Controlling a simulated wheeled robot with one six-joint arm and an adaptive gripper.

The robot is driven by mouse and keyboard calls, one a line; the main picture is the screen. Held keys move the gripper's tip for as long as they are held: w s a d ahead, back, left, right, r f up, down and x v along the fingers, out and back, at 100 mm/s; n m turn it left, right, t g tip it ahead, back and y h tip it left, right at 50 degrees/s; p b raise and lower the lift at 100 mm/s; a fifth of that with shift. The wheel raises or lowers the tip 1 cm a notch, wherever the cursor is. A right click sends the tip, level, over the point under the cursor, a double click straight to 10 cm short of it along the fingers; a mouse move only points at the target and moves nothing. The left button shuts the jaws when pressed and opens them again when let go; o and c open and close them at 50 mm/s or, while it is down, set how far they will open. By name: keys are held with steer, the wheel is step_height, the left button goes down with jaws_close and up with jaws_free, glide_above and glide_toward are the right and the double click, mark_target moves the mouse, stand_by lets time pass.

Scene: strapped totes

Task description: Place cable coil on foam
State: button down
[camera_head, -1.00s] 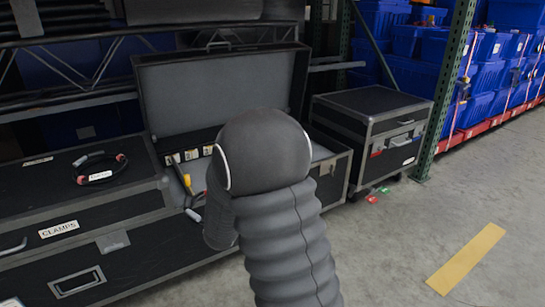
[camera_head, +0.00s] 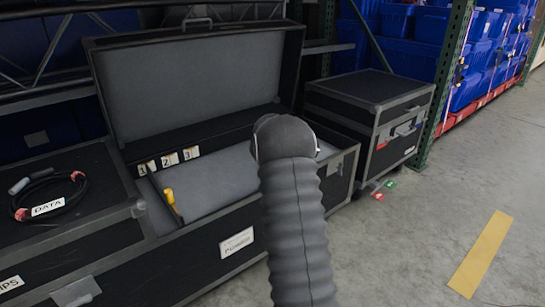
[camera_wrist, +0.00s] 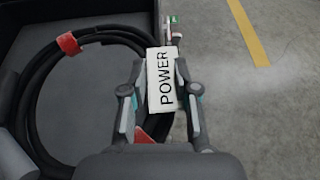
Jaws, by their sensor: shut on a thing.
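My gripper (camera_wrist: 160,95) is shut on the white POWER label of a black cable coil (camera_wrist: 30,105) in the wrist view. The coil has red ties and hangs to the left of the fingers; its lower part is cut off or hidden by the gripper. In the head view my arm hides the gripper and this coil. Grey foam (camera_head: 215,180) lines the open black case, right of the numbered tags 1, 2 and 3. In the wrist view a dark grey case interior shows behind the coil.
A second black coil (camera_head: 50,195), labelled DATA, lies on the closed case at left. A yellow-handled tool (camera_head: 173,203) lies in the open case. The raised lid (camera_head: 190,90) stands behind. A closed case (camera_head: 370,105) and green rack post are right.

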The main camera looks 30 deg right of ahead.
steer(key=w+f, duration=0.2)
steer(key=w, duration=0.2)
steer(key=w+f, duration=0.2)
steer(key=w, duration=0.1)
steer(key=w+a+f, duration=0.1)
steer(key=w+f, duration=0.1)
steer(key=w, duration=0.2)
steer(key=shift+w+f, duration=0.3)
steer(key=shift+f, duration=2.15)
steer(key=shift+f+b, duration=0.1)
steer(key=shift+b, duration=0.2)
steer(key=c, duration=0.9)
jaws_free()
